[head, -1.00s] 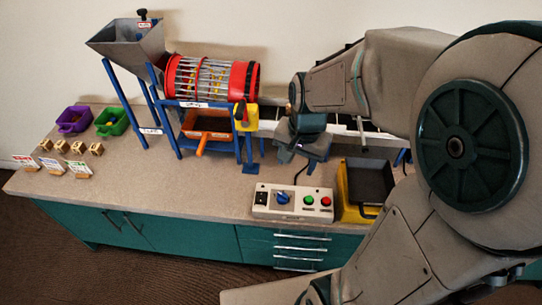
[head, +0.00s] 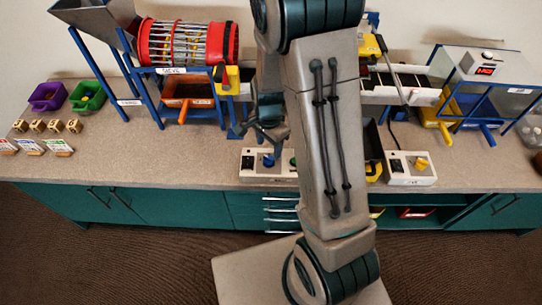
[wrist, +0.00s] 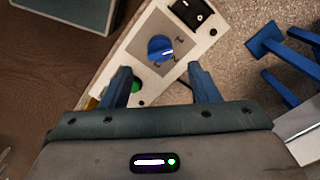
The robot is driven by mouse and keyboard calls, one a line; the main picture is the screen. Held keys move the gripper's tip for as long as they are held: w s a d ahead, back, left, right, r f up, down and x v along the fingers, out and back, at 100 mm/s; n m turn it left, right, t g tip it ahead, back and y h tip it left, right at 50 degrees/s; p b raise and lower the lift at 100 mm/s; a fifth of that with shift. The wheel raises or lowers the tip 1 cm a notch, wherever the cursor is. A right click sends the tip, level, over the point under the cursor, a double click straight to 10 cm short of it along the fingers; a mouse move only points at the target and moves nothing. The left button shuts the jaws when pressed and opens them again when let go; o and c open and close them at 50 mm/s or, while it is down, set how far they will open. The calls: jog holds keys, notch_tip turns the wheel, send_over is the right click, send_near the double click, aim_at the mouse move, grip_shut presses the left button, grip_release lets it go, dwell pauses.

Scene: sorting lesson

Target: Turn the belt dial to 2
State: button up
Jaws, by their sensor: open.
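A white control box (head: 254,172) on the counter's front part carries a blue dial (head: 268,160), a green button and a black switch. A second white box (head: 411,168) with a yellow dial (head: 421,163) stands further right. My gripper (head: 267,137) is open and empty above the blue dial. In the wrist view its two fingers (wrist: 161,82) are apart, with the dial beyond the tips, not between them.
A sieve drum (head: 187,43) and hopper (head: 97,15) stand behind on blue legs. Purple (head: 47,97) and green (head: 87,96) bins are at the left. My arm hides the counter's middle.

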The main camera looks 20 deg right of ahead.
aim_at(269, 158)
notch_tip(269, 158, down, 7)
jog(key=shift+r, duration=0.15)
dwell(0.4)
